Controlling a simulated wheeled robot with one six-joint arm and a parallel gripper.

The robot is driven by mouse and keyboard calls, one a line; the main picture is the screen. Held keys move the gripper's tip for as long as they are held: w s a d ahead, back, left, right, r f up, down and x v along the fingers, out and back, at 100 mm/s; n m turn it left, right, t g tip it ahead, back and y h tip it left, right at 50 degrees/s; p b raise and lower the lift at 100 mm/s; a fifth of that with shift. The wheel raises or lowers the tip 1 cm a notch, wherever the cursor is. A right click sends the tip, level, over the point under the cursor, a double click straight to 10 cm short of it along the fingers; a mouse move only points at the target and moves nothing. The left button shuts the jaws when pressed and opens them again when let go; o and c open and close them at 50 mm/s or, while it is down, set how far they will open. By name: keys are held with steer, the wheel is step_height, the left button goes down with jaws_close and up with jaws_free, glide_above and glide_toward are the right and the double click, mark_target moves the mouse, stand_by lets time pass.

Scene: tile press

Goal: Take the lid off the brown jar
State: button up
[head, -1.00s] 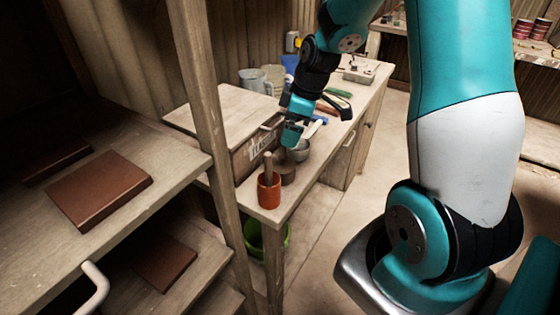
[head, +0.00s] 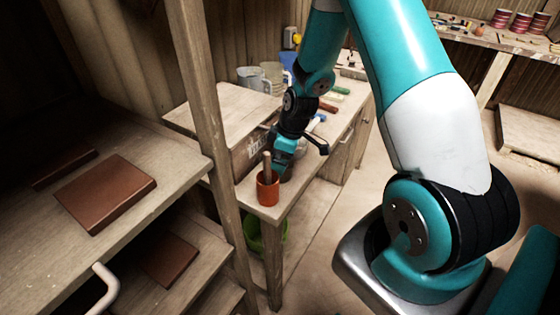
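My gripper (head: 282,163) points down at the near end of the workbench, just behind and right of an orange cup. It is at the place of a small brown jar (head: 287,177). Only a little dark brown of the jar shows under and beside the gripper. The lid is hidden by the gripper, and I cannot tell whether the fingers touch it. The fingertips are too small and covered to show whether they are open or shut.
The orange cup (head: 268,191) with a wooden handle stands close to the gripper at the bench's near corner. A wooden box (head: 225,112) is left of it. A wooden post (head: 205,110) and shelves with brown tiles (head: 105,192) are nearer left. A green bucket (head: 252,240) sits below.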

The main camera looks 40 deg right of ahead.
steer(key=c, duration=0.8)
steer(key=shift+c, duration=0.2)
steer(key=shift+r+b, duration=0.2)
steer(key=shift+b, duration=0.1)
